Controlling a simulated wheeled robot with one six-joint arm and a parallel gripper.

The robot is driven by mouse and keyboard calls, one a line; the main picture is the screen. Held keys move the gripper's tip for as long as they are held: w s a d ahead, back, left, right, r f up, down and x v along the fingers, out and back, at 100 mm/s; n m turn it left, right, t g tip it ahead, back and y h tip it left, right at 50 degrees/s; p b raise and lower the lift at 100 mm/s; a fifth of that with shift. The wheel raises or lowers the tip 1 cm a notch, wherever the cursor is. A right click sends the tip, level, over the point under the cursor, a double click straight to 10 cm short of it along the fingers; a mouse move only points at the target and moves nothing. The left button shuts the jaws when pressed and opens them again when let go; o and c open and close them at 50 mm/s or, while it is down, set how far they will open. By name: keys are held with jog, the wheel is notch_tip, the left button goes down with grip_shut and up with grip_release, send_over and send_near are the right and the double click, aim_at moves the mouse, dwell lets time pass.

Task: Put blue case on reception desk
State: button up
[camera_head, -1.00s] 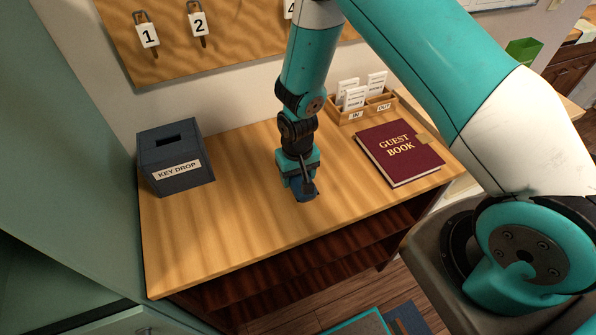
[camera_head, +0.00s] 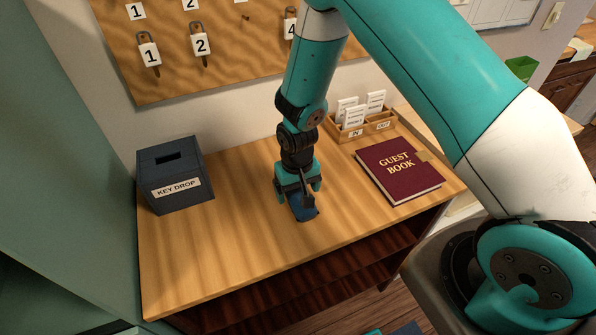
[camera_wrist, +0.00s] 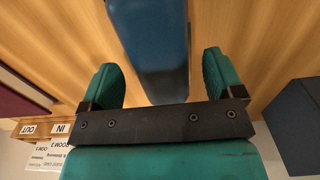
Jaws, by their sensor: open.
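The blue case (camera_head: 302,208) is on the wooden reception desk (camera_head: 235,235), partly hidden behind my gripper in the head view. In the wrist view the blue case (camera_wrist: 152,45) lies between my two fingers, with a visible gap on each side. My gripper (camera_head: 300,190) is open just above the desk top, around or just over the case. Its green fingers also show in the wrist view (camera_wrist: 160,80), apart from the case.
A dark key drop box (camera_head: 175,175) stands at the desk's left. A red guest book (camera_head: 398,170) and a wooden in/out card tray (camera_head: 362,125) are at the right. A key board (camera_head: 220,60) hangs behind. The desk's front left is clear.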

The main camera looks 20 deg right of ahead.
aim_at(297, 191)
jog(key=s+a+r+n+y+b, duration=0.15)
jog(key=s+r, duration=0.35)
jog(key=r, duration=0.7)
jog(key=s+a+r+n+y+b, duration=0.15)
jog(key=s+r, duration=0.35)
jog(key=r, duration=0.6)
jog(key=s+a+r+n+y, duration=0.1)
jog(key=s+r+n, duration=0.3)
jog(key=s, duration=0.7)
notch_tip(297, 191, up, 2)
jog(key=shift+a+r, duration=0.15)
jog(key=shift+r, duration=0.05)
